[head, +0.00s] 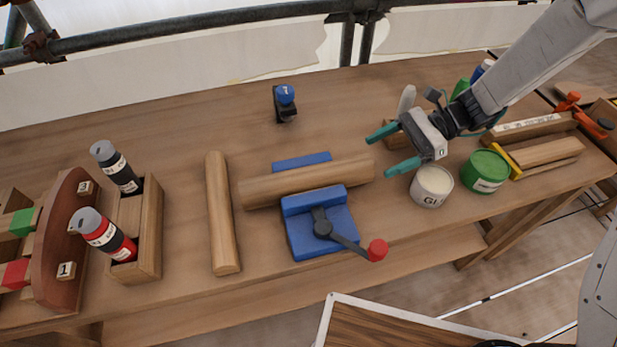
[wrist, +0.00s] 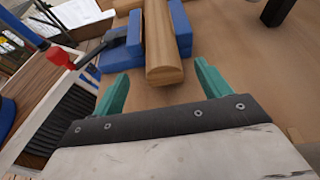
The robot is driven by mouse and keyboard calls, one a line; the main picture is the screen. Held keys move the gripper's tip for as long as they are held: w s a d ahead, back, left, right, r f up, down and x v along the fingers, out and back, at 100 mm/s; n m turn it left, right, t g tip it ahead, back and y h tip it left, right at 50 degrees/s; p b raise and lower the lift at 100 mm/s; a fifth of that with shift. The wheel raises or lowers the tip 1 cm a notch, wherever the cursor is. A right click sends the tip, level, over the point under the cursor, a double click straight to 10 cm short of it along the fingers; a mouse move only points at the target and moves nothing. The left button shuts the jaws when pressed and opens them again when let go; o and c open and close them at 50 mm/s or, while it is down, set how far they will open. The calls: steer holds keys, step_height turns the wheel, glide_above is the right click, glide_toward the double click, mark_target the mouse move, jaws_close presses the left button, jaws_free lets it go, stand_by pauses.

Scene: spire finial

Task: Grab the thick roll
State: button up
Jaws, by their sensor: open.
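A thick wooden roll (head: 305,182) lies across the blue vise (head: 325,235), between its front block and a blue block (head: 302,161) behind. A second, slimmer-looking wooden roll (head: 218,210) lies to the left on the bench. My gripper (head: 380,156) is open and empty, just off the right end of the roll in the vise. In the wrist view, that roll (wrist: 158,35) points its near end toward my gripper (wrist: 162,68), between the teal fingers. I cannot tell the exact height gap.
A lever with a red knob (head: 377,250) sticks out at the vise's front. A white can (head: 431,186) and a green can (head: 485,171) stand close to my gripper. A blue-topped tool (head: 285,97) stands behind. The bench at back left is clear.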

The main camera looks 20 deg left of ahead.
mark_target(353, 167)
steer(key=shift+a+f, duration=0.35)
steer(key=x, duration=0.7)
steer(key=shift+s+a+r, duration=0.1)
steer(key=shift+a, duration=0.05)
steer(key=c, duration=1.3)
